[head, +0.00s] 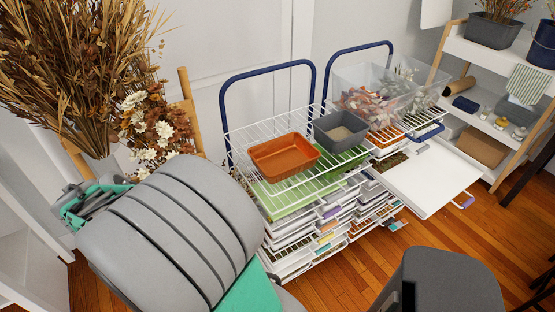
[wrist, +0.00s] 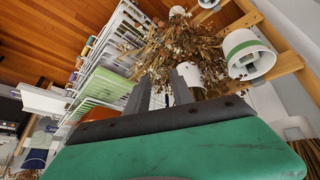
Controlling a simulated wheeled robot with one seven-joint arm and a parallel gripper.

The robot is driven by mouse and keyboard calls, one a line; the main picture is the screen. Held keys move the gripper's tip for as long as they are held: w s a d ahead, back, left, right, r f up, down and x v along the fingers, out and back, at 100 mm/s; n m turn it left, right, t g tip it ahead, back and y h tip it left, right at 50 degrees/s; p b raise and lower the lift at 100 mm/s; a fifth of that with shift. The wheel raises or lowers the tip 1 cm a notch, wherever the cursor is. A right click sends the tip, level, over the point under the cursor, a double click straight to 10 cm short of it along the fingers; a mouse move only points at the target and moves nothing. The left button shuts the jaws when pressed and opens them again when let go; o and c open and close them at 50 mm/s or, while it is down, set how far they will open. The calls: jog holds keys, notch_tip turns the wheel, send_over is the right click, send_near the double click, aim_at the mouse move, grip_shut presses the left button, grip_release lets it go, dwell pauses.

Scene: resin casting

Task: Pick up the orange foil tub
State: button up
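The orange foil tub (head: 284,156) is a shallow rectangular tray with an open top. It sits on the white wire top shelf of a drying rack (head: 245,138), left of a grey tub. A small part of it shows in the wrist view (wrist: 100,114), above the dark edge of my gripper's body. My gripper (wrist: 160,96) shows two grey fingers standing apart, with nothing seen between them. In the head view, my grey and teal arm fills the lower left, and the gripper end lies at far left, partly hidden, well away from the tub.
A grey tub (head: 341,131) stands right beside the orange tub. A clear bin of dried petals (head: 372,97) is behind it. Blue hoop handles (head: 267,66) rise at the rack's back. Dried flowers (head: 150,125) stand left. A white board (head: 425,178) juts out right.

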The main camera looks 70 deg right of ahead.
jog(key=s+d+f+m+g+h, duration=0.1)
jog(key=s+d+m+g+h, duration=0.15)
jog(key=s+d+m, duration=0.6)
jog(key=m+g+h, duration=0.2)
jog(key=m+g, duration=0.2)
jog(key=g, duration=0.2)
send_near(287, 173)
jog(key=shift+m, duration=0.25)
jog(key=p+x, duration=0.1)
jog(key=x, duration=0.2)
jog(key=p+x, duration=0.1)
jog(key=x, duration=0.2)
jog(key=p+x, duration=0.1)
jog(key=x, duration=0.2)
jog(key=shift+s+d+r, duration=0.2)
jog(key=shift+d, duration=0.05)
jog(key=shift+s+d+f, duration=0.15)
jog(key=shift+f, duration=0.05)
jog(key=shift+c, duration=0.6)
grip_shut()
